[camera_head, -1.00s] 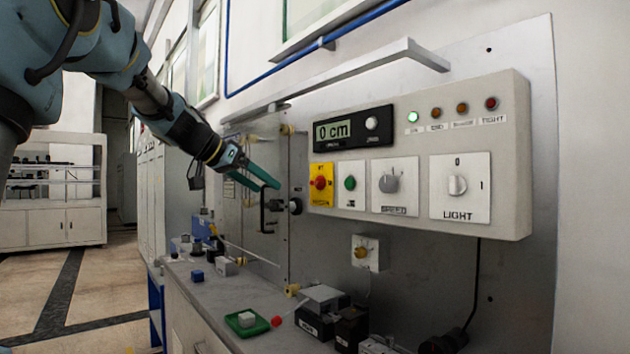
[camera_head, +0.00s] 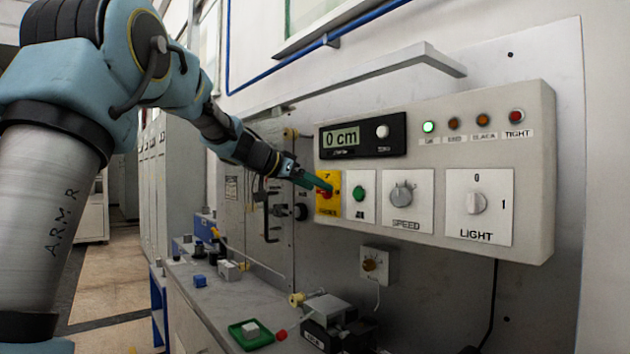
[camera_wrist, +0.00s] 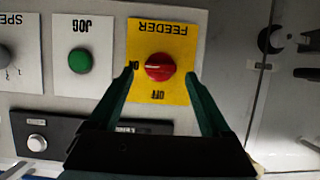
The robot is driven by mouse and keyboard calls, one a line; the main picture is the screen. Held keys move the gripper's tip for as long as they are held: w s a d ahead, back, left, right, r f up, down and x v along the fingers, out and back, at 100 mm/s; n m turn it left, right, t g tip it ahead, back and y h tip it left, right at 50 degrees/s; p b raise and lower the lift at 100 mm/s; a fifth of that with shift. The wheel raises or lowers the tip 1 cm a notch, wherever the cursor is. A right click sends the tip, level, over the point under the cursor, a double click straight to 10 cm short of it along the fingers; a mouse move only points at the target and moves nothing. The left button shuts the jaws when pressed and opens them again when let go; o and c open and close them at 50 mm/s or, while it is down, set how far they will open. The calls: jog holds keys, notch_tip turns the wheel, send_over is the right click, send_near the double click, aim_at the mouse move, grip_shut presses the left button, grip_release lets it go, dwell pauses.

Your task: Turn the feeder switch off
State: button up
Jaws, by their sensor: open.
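The feeder switch is a round red knob (camera_wrist: 160,67) on a yellow plate (camera_wrist: 178,35) lettered FEEDER. The wrist view shows it upside down, with ON at the knob's left and OFF below it. A pale mark on the knob lies level, along the line to ON. My gripper (camera_wrist: 161,76) is open, with one green finger on each side of the knob and gaps visible. In the head view, my gripper (camera_head: 325,187) reaches the yellow plate (camera_head: 328,207) and partly hides the knob. Contact cannot be told.
Right of the feeder plate in the head view are a green JOG button (camera_head: 359,193), the SPEED dial (camera_head: 402,195) and the LIGHT switch (camera_head: 476,203). A display (camera_head: 362,135) sits above. A shelf bar (camera_head: 380,78) juts out higher up. Small items stand on the bench below.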

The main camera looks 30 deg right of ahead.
jog(key=shift+d+f, duration=0.15)
jog(key=shift+d, duration=0.15)
jog(key=shift+c, duration=0.4)
grip_shut()
